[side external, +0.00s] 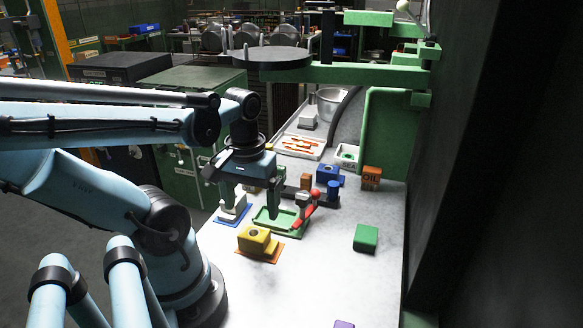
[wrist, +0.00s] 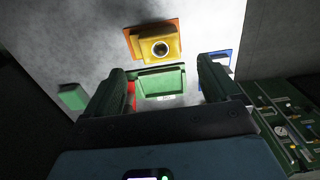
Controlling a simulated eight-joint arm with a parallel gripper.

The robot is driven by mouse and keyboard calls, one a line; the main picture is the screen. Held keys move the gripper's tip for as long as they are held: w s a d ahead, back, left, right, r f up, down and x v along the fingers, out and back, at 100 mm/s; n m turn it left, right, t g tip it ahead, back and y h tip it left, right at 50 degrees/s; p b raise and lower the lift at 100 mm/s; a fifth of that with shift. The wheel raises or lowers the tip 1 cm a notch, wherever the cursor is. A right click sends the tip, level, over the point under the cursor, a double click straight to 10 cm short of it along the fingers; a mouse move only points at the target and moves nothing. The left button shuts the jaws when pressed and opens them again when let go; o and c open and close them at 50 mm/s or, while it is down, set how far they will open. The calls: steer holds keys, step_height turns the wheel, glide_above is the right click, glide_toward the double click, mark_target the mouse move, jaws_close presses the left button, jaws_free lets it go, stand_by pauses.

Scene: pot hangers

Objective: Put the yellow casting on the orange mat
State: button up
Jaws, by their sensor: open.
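The yellow casting (side external: 256,240) is a block with a round hole in its top. It sits on the orange mat (side external: 269,260) near the front of the bench, and the mat's edges show around it. In the wrist view the casting (wrist: 171,43) is ahead of the fingers, with the orange mat (wrist: 129,39) under it. My gripper (side external: 250,206) is open and empty, behind the casting and apart from it. In the wrist view its fingers (wrist: 164,78) stand wide apart, with a green tray between them.
The green tray (side external: 265,223) and a red-handled tool (side external: 304,215) are close by my gripper. A grey casting on a blue mat (side external: 234,221) stands left. A green block (side external: 366,238) is right, an OIL box (side external: 371,178) behind it.

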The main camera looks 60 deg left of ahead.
steer(key=shift+r, duration=2.2)
steer(key=w+d+m+t, duration=0.7)
steer(key=w+d+m, duration=0.1)
steer(key=w, duration=0.4)
steer(key=shift+w+m, duration=0.15)
steer(key=shift+m, duration=0.35)
